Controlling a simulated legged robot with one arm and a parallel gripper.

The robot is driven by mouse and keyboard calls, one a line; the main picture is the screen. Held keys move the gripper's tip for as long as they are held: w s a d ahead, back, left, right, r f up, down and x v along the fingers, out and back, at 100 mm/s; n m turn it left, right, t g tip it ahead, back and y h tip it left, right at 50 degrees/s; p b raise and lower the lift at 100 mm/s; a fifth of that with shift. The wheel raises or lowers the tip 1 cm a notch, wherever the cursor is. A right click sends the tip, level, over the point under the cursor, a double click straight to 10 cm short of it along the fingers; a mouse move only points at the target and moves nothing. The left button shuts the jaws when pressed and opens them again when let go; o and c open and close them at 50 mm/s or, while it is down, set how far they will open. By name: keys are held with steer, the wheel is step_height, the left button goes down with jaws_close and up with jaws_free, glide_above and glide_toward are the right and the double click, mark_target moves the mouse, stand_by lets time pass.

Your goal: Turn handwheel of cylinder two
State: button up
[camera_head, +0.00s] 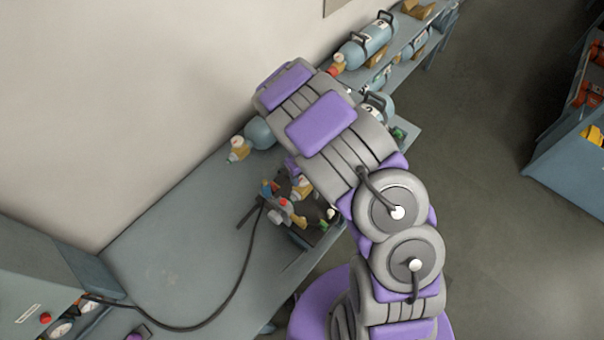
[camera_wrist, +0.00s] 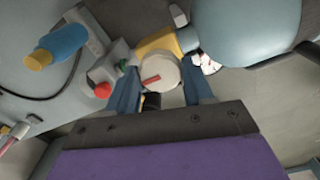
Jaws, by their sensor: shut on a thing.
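My gripper (camera_wrist: 160,88) has its two blue-grey fingers on either side of a pale round handwheel (camera_wrist: 160,73) with a red mark and is shut on it. The handwheel sits beside a yellow valve body (camera_wrist: 158,44) on the neck of a blue-grey cylinder (camera_wrist: 250,25). The number on this cylinder cannot be read. In the head view the yellow valve (camera_head: 303,188) shows at the bench edge; my arm hides most of the cylinder and my gripper.
A clamp-like fitting with a red knob (camera_wrist: 103,90) is close beside the left finger. A black hose (camera_head: 245,270) runs along the bench (camera_head: 180,250) to a gauge box (camera_head: 35,285). Another cylinder (camera_head: 260,132) lies by the wall; more occupy the rear shelf (camera_head: 405,60).

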mark_target(302, 177)
steer(key=o, duration=1)
steer(key=shift+o, duration=0.2)
steer(key=shift+r, duration=0.1)
step_height(302, 177, up, 17)
steer(key=b, duration=0.2)
steer(key=shift+w+a, duration=0.1)
stand_by(0.3)
